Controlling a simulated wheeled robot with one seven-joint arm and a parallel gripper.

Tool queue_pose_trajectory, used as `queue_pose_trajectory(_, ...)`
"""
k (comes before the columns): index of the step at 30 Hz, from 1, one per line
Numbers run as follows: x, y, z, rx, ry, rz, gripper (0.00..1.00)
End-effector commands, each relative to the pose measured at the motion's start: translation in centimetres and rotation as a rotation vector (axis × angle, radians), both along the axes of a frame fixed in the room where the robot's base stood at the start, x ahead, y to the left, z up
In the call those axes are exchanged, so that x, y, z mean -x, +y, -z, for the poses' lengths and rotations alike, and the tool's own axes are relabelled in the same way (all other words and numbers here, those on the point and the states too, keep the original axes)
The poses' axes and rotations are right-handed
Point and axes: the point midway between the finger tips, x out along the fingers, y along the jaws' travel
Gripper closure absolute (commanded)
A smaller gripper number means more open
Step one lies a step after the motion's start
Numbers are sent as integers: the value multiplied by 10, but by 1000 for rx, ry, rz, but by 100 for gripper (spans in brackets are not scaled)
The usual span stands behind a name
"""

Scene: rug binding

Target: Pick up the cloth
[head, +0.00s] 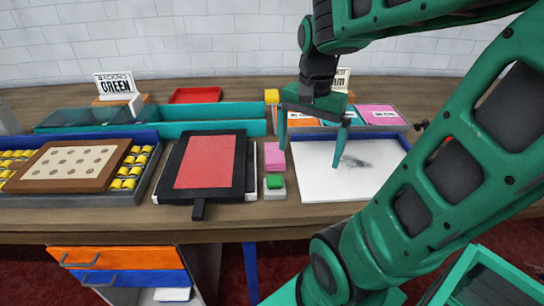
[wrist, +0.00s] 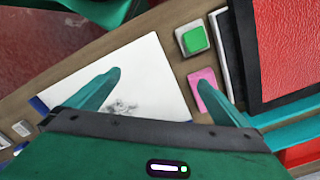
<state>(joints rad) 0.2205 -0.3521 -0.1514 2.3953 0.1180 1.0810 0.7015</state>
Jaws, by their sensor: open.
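I cannot say for certain which thing is the cloth. A small flat pink piece (head: 274,155) lies on the wooden table between the red panel and the white sheet; it also shows in the wrist view (wrist: 209,75), partly behind one finger. A green pad (head: 275,182) on a pale base sits just in front of it, and shows in the wrist view (wrist: 195,40). The white sheet (head: 318,185) has a dark grey smudge on it. My gripper (head: 309,157) is open and empty, pointing down above the sheet's left part and the pink piece. Its fingers show in the wrist view (wrist: 159,77).
A black-framed red panel (head: 207,162) and a tray of yellow spools (head: 130,172) under a dotted board are on the left. Teal bins (head: 215,111), a red tray (head: 196,95) and a sign (head: 117,85) stand behind. Bare wood lies along the front edge.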

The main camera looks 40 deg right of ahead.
Motion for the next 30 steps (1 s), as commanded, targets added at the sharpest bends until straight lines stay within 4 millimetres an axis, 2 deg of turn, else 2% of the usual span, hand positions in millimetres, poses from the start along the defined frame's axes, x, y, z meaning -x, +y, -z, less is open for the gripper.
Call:
queue_pose_trajectory(1,-13,-1,-3,2,1,81,0)
queue_pose_trajectory(9,-77,2,-17,5,-5,548,0)
queue_pose_trajectory(15,-116,7,-22,1,-6,839,0)
queue_pose_trajectory(18,-127,9,-23,-2,-6,931,0)
queue_pose_trajectory(23,-135,10,-21,-3,-6,995,0)
queue_pose_trajectory(30,-135,11,13,-3,-3,1000,0)
